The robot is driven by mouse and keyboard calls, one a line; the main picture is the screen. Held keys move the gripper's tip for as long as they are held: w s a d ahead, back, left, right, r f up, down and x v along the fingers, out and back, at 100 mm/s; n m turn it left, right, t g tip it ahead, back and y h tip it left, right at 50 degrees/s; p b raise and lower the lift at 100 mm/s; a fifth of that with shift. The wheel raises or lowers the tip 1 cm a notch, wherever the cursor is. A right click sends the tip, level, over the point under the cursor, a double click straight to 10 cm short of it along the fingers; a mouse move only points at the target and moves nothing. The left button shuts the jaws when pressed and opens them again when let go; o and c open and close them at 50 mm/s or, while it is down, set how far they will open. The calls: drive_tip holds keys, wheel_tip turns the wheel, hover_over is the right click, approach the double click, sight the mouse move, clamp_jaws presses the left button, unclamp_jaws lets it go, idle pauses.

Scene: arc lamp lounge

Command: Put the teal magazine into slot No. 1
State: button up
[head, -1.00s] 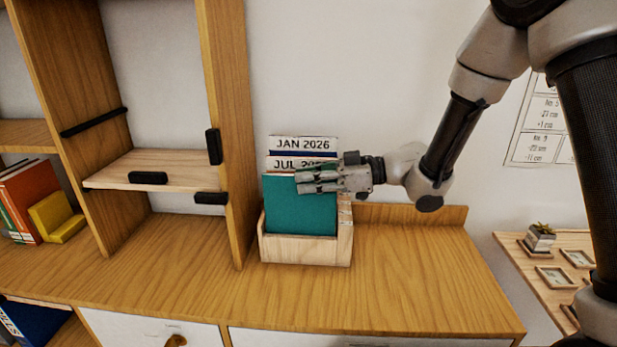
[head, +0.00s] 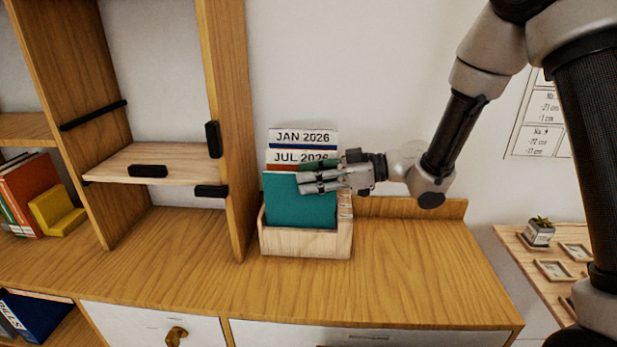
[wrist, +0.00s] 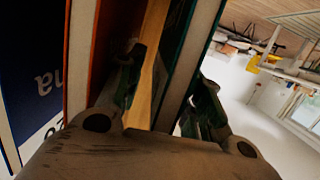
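The teal magazine (head: 298,208) stands upright at the front of a light wooden holder (head: 305,243) on the cabinet top. Behind it stand magazines marked JUL 2026 (head: 289,157) and JAN 2026 (head: 303,136). My gripper (head: 318,175) is at the teal magazine's upper right edge, one finger in front of its cover and the other further back. In the wrist view the fingers of my gripper (wrist: 165,95) are apart, with the teal-edged magazine (wrist: 197,50) between them and a gap beside the left finger. I cannot make out slot No. 1.
A tall wooden shelf unit (head: 235,130) with black stops stands left of the holder. The cabinet top right of the holder (head: 410,270) is clear. A low side table (head: 510,240) with a small plant (head: 540,232) is at right. A numbered sheet (head: 545,115) hangs on the wall.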

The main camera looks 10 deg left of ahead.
drive_tip(key=d+r, duration=0.2)
drive_tip(key=d, duration=0.9)
drive_tip(key=shift+w+d, duration=0.15)
drive_tip(key=shift+w, duration=0.1)
drive_tip(key=shift+r, duration=0.1)
